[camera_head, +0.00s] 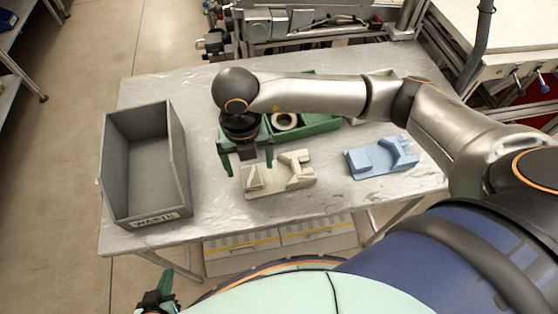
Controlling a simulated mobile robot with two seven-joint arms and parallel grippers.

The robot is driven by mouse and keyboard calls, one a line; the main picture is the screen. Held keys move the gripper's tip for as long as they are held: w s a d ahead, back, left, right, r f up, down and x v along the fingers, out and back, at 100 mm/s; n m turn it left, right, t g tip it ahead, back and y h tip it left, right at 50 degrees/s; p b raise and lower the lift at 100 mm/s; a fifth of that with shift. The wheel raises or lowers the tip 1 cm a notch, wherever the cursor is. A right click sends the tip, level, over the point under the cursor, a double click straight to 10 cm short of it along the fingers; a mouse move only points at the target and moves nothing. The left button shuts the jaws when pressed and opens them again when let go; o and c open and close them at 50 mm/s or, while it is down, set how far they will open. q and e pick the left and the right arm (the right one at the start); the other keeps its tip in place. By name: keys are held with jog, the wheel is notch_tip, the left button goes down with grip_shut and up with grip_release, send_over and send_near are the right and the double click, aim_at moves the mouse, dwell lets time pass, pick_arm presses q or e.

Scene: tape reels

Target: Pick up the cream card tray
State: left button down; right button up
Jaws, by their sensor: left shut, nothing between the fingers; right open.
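The cream card tray (272,186) lies on the metal table, near its front edge and left of the blue tray. It has raised blocks at both ends. My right gripper (249,167) comes in from the right, points down and is open over the cream tray's left end. Its fingers are spread and it holds nothing; whether they touch the tray I cannot tell. My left gripper (163,287) is low at the bottom left, in front of the table, shut and empty.
A grey bin (118,187) with a "WASTE" label stands on the left of the table (215,215). A blue tray (370,163) of similar form lies to the right. Behind my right gripper is a green box (322,124) with a white tape reel (284,121), partly hidden by my arm.

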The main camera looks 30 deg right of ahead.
aim_at(251, 174)
jog(key=shift+f, duration=2)
grip_shut()
